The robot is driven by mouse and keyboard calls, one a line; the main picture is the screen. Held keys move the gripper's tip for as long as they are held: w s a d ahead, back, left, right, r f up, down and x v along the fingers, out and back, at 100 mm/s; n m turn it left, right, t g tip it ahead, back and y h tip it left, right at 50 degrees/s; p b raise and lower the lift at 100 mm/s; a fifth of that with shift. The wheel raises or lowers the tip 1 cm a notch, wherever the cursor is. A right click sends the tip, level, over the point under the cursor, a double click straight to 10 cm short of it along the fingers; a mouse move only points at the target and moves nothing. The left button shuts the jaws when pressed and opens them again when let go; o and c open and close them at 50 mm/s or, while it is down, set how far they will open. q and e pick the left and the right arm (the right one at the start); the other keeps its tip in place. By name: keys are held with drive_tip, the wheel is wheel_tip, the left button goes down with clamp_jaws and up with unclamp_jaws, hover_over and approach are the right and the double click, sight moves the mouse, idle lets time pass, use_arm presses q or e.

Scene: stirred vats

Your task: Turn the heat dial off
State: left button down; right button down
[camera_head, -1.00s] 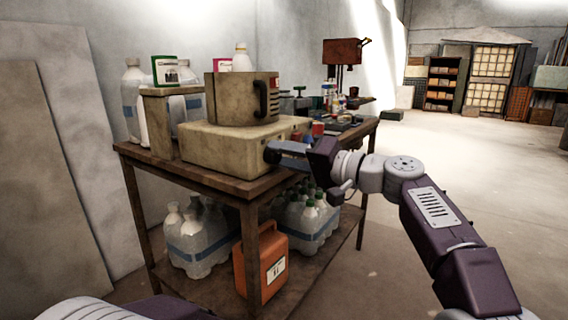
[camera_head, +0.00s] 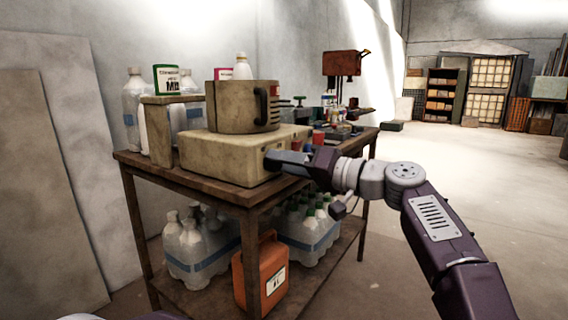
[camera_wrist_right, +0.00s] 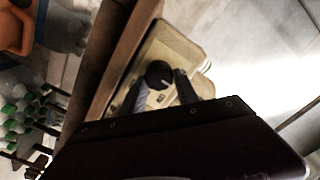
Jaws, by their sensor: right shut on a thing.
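The heat dial is a round black knob (camera_wrist_right: 159,74) on the front face of a cream hotplate-like box (camera_head: 215,160), which stands on the wooden table. A large beige vat (camera_head: 232,108) with a dark handle sits on top of the box. My right gripper (camera_head: 272,160) reaches the front of the box from the right. In the right wrist view its two fingers (camera_wrist_right: 163,84) lie on either side of the dial, shut on it. In the head view the gripper hides the dial. My left gripper is not in view.
The wooden table (camera_head: 235,193) also carries bottles and a red-topped stand (camera_head: 343,63) at its far end. An orange jerrycan (camera_head: 262,280) and several clear bottles (camera_head: 200,245) are on the lower shelf. The floor on the right is clear.

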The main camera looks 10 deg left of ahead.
drive_tip(key=c, duration=0.9)
unclamp_jaws()
drive_tip(key=shift+f, duration=0.1)
drive_tip(key=v, duration=0.9)
drive_tip(key=shift+b, duration=0.45)
